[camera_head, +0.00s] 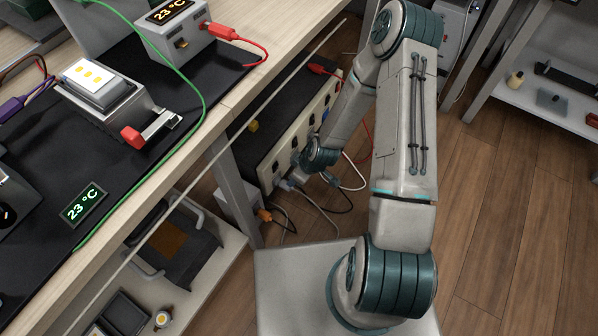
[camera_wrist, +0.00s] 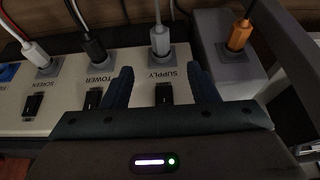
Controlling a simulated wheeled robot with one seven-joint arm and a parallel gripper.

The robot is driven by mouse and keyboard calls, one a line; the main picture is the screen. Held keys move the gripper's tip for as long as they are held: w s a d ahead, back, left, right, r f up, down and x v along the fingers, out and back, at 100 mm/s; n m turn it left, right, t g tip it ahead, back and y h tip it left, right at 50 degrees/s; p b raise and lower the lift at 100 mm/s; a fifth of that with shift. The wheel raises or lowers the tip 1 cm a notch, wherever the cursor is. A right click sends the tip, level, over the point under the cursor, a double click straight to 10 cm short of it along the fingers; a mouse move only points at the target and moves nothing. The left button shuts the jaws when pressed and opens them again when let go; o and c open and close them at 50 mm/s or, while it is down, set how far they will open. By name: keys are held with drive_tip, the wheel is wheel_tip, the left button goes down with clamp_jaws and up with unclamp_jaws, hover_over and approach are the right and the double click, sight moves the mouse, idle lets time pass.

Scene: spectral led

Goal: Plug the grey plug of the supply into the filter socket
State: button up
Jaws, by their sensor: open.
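In the wrist view a grey plug (camera_wrist: 160,40) with a grey cord sits in the strip's socket marked SUPPLY. My gripper (camera_wrist: 160,68) is open and empty. Its two dark blue fingers reach toward the strip, one to each side of the SUPPLY label, with the grey plug ahead between them. I cannot tell how far the fingertips are from the plug. To the right stands a grey box (camera_wrist: 228,72) with an orange plug (camera_wrist: 240,35) in its socket. I see no label that marks this box as the filter. In the head view my arm hides the fingertips.
A white plug (camera_wrist: 36,54) sits at SCREEN and a black plug (camera_wrist: 95,48) at TOWER, close on the left. Dark switches line the power strip (camera_wrist: 62,110). In the head view the wooden bench edge (camera_head: 228,108) lies left of my arm. Loose cords hang near the strip.

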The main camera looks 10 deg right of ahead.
sight(284, 184)
drive_tip(key=b+x, duration=0.4)
drive_tip(key=x, duration=0.7)
clamp_jaws()
drive_tip(key=shift+d, duration=0.1)
drive_tip(key=shift+s+d, duration=0.1)
drive_tip(key=shift+s, duration=0.05)
drive_tip(key=shift+s+d, duration=0.75)
drive_tip(key=shift+d, duration=0.2)
drive_tip(key=shift+s+d, duration=0.15)
drive_tip(key=shift+s+d, duration=0.3)
drive_tip(key=shift+d, duration=0.1)
